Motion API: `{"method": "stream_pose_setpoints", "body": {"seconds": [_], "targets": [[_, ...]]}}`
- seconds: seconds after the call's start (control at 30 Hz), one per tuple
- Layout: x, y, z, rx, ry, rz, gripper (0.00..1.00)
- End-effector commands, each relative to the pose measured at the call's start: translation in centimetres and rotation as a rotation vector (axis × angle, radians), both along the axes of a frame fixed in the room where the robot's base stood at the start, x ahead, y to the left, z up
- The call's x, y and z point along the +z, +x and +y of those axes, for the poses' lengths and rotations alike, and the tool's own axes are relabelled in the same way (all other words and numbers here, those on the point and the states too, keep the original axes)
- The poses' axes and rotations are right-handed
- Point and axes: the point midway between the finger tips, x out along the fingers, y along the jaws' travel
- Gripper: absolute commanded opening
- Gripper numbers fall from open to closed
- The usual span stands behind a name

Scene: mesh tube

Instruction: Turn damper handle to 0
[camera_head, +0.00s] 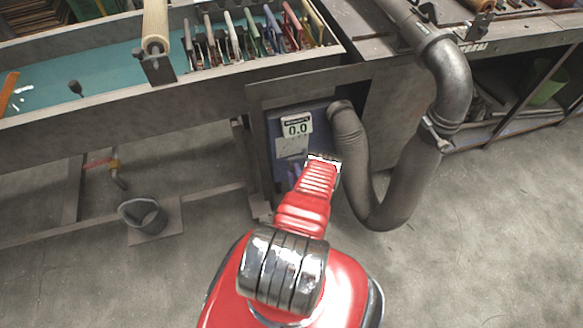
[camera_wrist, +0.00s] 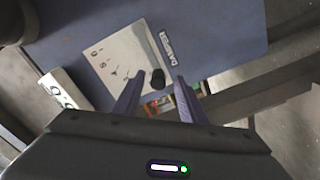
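The damper handle, a small black knob (camera_wrist: 157,77), sits at the lower right edge of a pale scale plate (camera_wrist: 112,62) with small marks, on a blue panel. A "DAMPER" label (camera_wrist: 168,48) is beside the plate. In the wrist view my gripper (camera_wrist: 159,84) is open, its two purple fingers pointing at the panel with the knob between their tips. There is a gap on each side of the knob; I cannot tell the depth. In the head view my red arm hides the knob, and the plate shows pale (camera_head: 291,147) under the display.
A white display (camera_head: 297,126) reads 0.0 on the blue panel. A thick grey hose (camera_head: 385,205) curves close on the right of my arm. Bench frames stand left and right.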

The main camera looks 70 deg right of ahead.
Motion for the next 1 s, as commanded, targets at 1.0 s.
{"method": "stream_pose_setpoints", "body": {"seconds": [1.0], "targets": [[-0.1,-4.0,4.8,0.001,0.003,0.001,0.38]]}}
